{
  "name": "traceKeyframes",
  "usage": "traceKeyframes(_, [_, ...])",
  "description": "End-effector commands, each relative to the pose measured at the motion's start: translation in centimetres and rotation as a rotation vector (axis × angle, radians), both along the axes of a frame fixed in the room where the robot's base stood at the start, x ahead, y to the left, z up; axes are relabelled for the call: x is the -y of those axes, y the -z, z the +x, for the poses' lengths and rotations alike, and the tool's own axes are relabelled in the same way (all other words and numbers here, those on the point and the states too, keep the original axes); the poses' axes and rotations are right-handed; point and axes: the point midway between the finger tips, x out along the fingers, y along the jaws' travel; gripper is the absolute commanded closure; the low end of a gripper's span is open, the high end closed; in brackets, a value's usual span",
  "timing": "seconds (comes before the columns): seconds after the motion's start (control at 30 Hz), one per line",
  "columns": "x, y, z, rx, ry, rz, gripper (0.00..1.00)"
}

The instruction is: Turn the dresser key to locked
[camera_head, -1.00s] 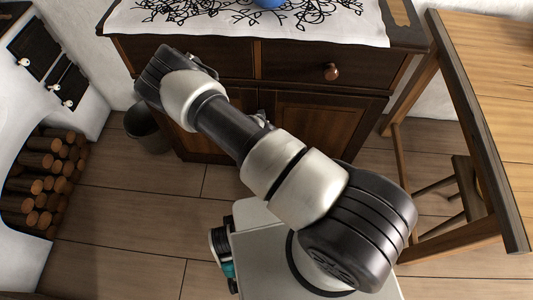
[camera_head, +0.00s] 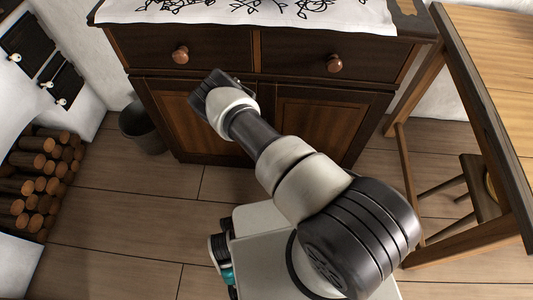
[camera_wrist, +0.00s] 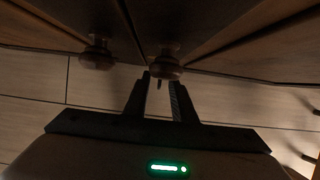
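The dark brown dresser (camera_head: 256,82) has two drawers above two panelled doors. In the wrist view its door fronts (camera_wrist: 225,30) fill the top of the picture. My gripper (camera_wrist: 160,80) is close to the door fronts, just below a round wooden knob (camera_wrist: 166,64). Its two black fingers stand apart with a narrow gap. A small dark piece (camera_wrist: 159,84) shows between the fingertips. It may be the key, but it is too dark to be sure, and contact with the fingers cannot be told. In the head view my arm hides the fingers and any key.
A second wooden knob (camera_wrist: 97,54) is to the left. In the head view, a dark bucket (camera_head: 144,128) stands left of the dresser, by the stove's log niche (camera_head: 38,175). A wooden table (camera_head: 495,80) and stool (camera_head: 478,188) are right. The floor in front is partly clear.

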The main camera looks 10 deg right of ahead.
Motion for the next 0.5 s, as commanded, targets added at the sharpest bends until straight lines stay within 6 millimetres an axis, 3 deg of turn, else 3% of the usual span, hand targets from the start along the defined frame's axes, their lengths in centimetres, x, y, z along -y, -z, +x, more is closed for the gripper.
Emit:
traceKeyframes(0.23, [0.02, 0.05, 0.0, 0.0, 0.0, 0.0, 0.77])
traceKeyframes(0.37, [0.02, 0.04, 0.0, 0.0, 0.0, 0.0, 0.98])
traceKeyframes(0.5, [0.01, 0.03, 0.0, 0.0, 0.0, 0.0, 1.0])
